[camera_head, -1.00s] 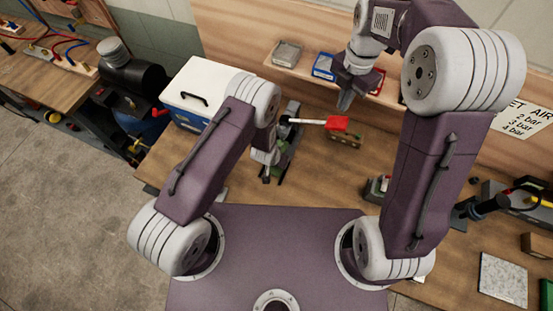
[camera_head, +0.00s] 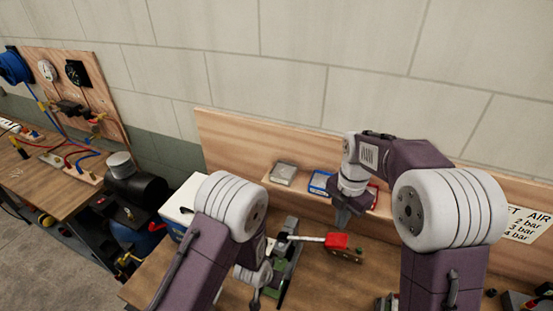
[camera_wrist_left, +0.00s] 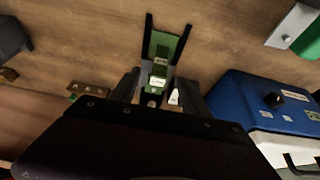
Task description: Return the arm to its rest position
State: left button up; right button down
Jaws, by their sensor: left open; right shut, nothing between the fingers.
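My right gripper (camera_head: 342,216) points down in front of the back shelf. It is shut and empty, above the bench and clear of it. My left gripper (camera_wrist_left: 158,95) shows in the left wrist view with its two dark fingers apart. A green and black fixture (camera_wrist_left: 164,50) appears beyond and between these fingertips, and I see no object gripped. In the head view my left arm reaches in over the bench, and its fingertips are hard to make out near the bottom edge.
A red-headed tool with a pale handle (camera_head: 312,239) lies on the bench (camera_head: 366,270) between the arms. Grey (camera_head: 283,173) and blue (camera_head: 320,182) bins stand on the shelf. A white-lidded box (camera_head: 180,206) and black tank (camera_head: 138,195) are left. A blue unit (camera_wrist_left: 265,105) shows in the wrist view.

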pick_arm(q)
jog(key=s+a+r+n+g+y, duration=0.1)
jog(key=s+a+r+n, duration=0.15)
jog(key=a+r, duration=0.5)
jog(key=s+a+r+n+g+y, duration=0.15)
jog(key=s+a+r, duration=0.25)
jog(key=a+r, duration=0.4)
pick_arm(e)
jog(key=s+d+f+m+t, duration=0.1)
jog(key=s+f+m, duration=0.35)
jog(key=m, duration=0.75)
jog(key=s+d+f+m+t, duration=0.1)
jog(key=s+d+m+t, duration=0.1)
jog(key=s+m, duration=0.8)
pick_arm(q)
notch_tip(320, 180, down, 14)
jog(key=s+d+h+b, duration=0.1)
jog(key=s+b, duration=0.2)
jog(key=b, duration=1.2)
jog(key=shift+d+f+g, duration=0.2)
jog(key=shift+d+g, duration=0.05)
jog(key=shift+g, duration=0.1)
pick_arm(e)
notch_tip(320, 180, down, 17)
jog(key=m+g, duration=0.1)
jog(key=m, duration=0.3)
jog(key=shift+s+a+r+g, duration=0.15)
jog(key=shift+s+a+g, duration=0.05)
jog(key=shift+a+g, duration=0.25)
